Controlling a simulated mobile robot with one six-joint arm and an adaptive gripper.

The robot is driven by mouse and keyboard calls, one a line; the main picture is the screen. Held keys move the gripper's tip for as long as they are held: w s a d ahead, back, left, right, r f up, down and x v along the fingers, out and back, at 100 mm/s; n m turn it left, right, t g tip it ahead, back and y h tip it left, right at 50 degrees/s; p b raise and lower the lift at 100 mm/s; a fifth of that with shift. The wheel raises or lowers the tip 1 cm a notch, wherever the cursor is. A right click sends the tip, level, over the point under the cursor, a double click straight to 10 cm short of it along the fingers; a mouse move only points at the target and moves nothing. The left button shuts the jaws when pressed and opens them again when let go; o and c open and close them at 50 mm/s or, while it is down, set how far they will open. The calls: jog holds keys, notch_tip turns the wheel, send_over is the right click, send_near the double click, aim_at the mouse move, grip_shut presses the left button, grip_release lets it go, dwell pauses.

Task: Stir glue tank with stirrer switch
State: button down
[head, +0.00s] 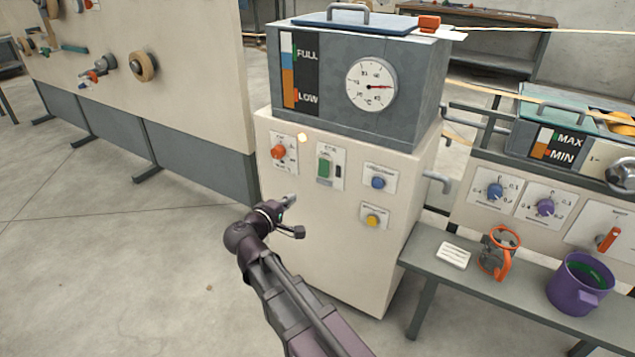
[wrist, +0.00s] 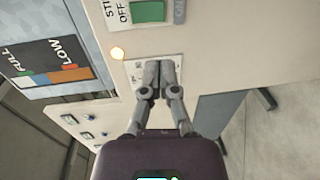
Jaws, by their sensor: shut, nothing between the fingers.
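The stirrer switch is a green rocker (head: 323,168) on a white plate in the upper middle of the cabinet front. It also shows in the wrist view as a green block (wrist: 149,11) at the top edge, beside partly cut lettering reading "STI", "OFF" and "ON". The grey glue tank (head: 345,90) sits on the cabinet, with a FULL/LOW gauge and a dial. My gripper (head: 291,199) is in front of the panel, lower left of the switch in the head view. Its fingers (wrist: 158,66) are together and empty, over a neighbouring white plate. I cannot tell whether they touch the panel.
An orange knob (head: 279,151) is left of the switch. A small glowing lamp (head: 302,137) lies between them. A blue button (head: 377,182) and yellow button (head: 371,220) are to the right. A bench (head: 425,268) with a purple pot (head: 578,288) stands at right. The left floor is open.

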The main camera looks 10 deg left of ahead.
aim_at(322, 176)
jog(key=shift+w, duration=0.15)
jog(key=b+x, duration=0.1)
jog(key=x, duration=1.2)
jog(key=shift+w+d+b, duration=0.25)
jog(key=shift+w+b, duration=0.05)
jog(key=shift+b, duration=0.05)
jog(key=shift+w+f, duration=0.1)
jog(key=shift+w+d+f, duration=0.15)
jog(key=shift+w, duration=0.15)
jog(key=shift+s, duration=0.15)
